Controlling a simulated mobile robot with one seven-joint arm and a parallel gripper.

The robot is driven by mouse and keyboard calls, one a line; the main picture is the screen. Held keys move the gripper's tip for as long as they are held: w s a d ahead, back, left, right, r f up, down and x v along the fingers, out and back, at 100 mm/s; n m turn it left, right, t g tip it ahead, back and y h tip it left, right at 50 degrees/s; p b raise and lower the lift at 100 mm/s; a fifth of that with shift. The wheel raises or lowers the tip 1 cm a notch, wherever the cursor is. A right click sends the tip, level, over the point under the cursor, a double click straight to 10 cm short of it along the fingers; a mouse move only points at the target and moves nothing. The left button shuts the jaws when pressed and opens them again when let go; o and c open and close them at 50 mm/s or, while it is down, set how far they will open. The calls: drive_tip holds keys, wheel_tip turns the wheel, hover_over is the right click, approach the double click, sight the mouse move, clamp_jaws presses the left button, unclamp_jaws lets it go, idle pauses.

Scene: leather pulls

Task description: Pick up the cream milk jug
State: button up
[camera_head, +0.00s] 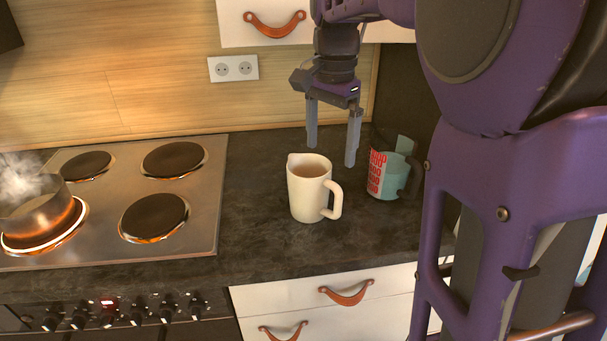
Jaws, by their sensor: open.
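The cream milk jug (306,192) stands upright on the dark countertop, right of the hob. Its handle points to the lower right, its spout to the upper left, and brownish contents show inside. My gripper (331,157) points down with its two grey fingers apart and empty. In the picture the fingertips are just above and to the right of the jug's rim. I cannot tell the exact height or depth between them. No part of the jug is hidden by the gripper.
A teal mug with red lettering (383,175) stands close to the right of the jug. A hob (110,236) with a steaming pot (38,214) on a glowing burner is at left. Counter (258,250) is bare in front of the jug. An upper cabinet (235,32) hangs above.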

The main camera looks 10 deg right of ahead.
sight(331, 190)
drive_tip(key=shift+w+d+f+b, duration=0.15)
drive_tip(key=shift+f+b, duration=0.35)
drive_tip(key=shift+f, duration=1.8)
drive_tip(key=shift+d+f+b, duration=0.1)
drive_tip(key=shift+f+b, duration=0.45)
drive_tip(key=shift+f, duration=1.7)
drive_tip(key=shift+w+d+f+b, duration=0.15)
drive_tip(key=shift+f+b, duration=0.35)
drive_tip(key=shift+f, duration=1.8)
drive_tip(key=shift+r, duration=0.1)
clamp_jaws()
